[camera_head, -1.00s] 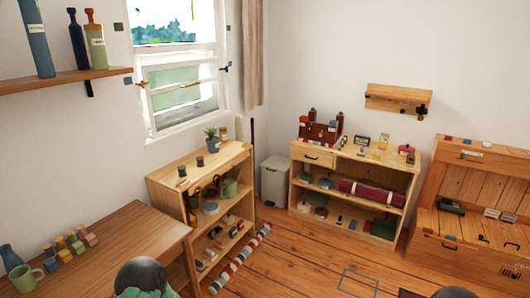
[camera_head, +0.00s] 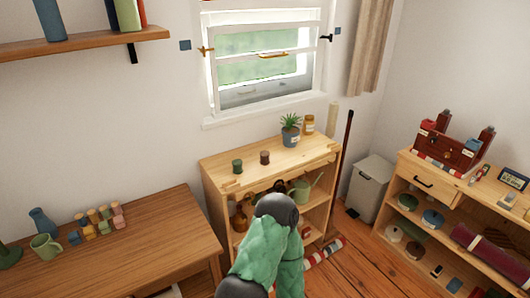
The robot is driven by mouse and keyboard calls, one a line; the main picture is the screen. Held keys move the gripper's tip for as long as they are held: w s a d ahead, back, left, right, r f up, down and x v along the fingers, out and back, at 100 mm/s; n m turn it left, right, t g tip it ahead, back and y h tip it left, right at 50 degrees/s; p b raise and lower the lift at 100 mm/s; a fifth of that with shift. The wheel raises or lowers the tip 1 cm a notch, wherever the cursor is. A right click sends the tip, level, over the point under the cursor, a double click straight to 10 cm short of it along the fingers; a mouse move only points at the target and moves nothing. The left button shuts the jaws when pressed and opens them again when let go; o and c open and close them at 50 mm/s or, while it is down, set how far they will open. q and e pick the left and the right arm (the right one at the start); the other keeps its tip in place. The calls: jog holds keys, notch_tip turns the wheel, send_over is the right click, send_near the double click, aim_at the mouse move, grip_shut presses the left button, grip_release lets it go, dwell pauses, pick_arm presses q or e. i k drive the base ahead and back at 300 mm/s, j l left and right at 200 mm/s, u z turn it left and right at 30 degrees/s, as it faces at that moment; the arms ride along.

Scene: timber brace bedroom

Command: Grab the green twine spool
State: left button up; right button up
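A small green spool (camera_head: 237,166), likely the green twine spool, stands upright on the top board of the low wooden shelf (camera_head: 290,163) below the window. A dark reddish-brown spool (camera_head: 264,157) stands just to its right, apart from it. One of my arms, green with dark joints, rises at the bottom centre and covers part of the shelf's lower levels. Neither gripper shows in the head view, so I cannot tell how they stand relative to the spool.
A wooden desk (camera_head: 150,235) with a green mug (camera_head: 46,247) and several small blocks is at left. A grey bin (camera_head: 369,188) stands right of the shelf.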

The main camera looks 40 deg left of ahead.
aim_at(237, 163)
jog(key=i+u, duration=0.1)
jog(key=i, duration=0.85)
jog(key=i+l, duration=0.15)
jog(key=i, duration=0.85)
jog(key=i+u, duration=0.15)
jog(key=u, duration=0.3)
jog(key=i+u, duration=0.2)
jog(key=u, duration=0.2)
jog(key=i+u, duration=0.15)
jog(key=u, duration=0.3)
jog(key=i+l+u, duration=0.15)
jog(key=u, duration=0.3)
jog(key=i+l+u, duration=0.1)
jog(key=u, duration=0.35)
